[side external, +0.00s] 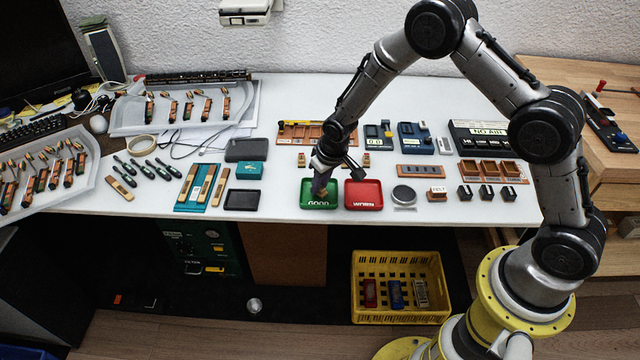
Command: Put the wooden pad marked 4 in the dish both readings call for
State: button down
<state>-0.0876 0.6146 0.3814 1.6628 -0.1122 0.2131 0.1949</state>
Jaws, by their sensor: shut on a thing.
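My gripper (320,188) is low over the green dish (304,203) marked GOOD, with its fingertips inside the dish's outline. It is shut on a small brownish piece that looks like the wooden pad; the fingers hide most of it and its number cannot be read. I cannot tell whether the piece touches the dish floor. The red dish (363,188) marked WORN stands just to the right and looks empty. A gauge with a small display (376,138) and a blue instrument (414,138) stand behind; the display seems to read 0.0.
A wooden rack (310,123) stands behind the dishes. A round grey-topped dish (404,195) and a HELP block (437,193) lie right of the red dish. A black tray (242,199) is to the left. A yellow crate (400,316) is below the table's front edge.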

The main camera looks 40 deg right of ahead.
jog(key=shift+f, duration=0.25)
jog(key=shift+f, duration=0.15)
jog(key=c, duration=0.7)
grip_release()
jog(key=shift+r, duration=0.5)
jog(key=v, duration=1.1)
jog(key=shift+s+r, duration=0.15)
jog(key=shift+r, duration=0.1)
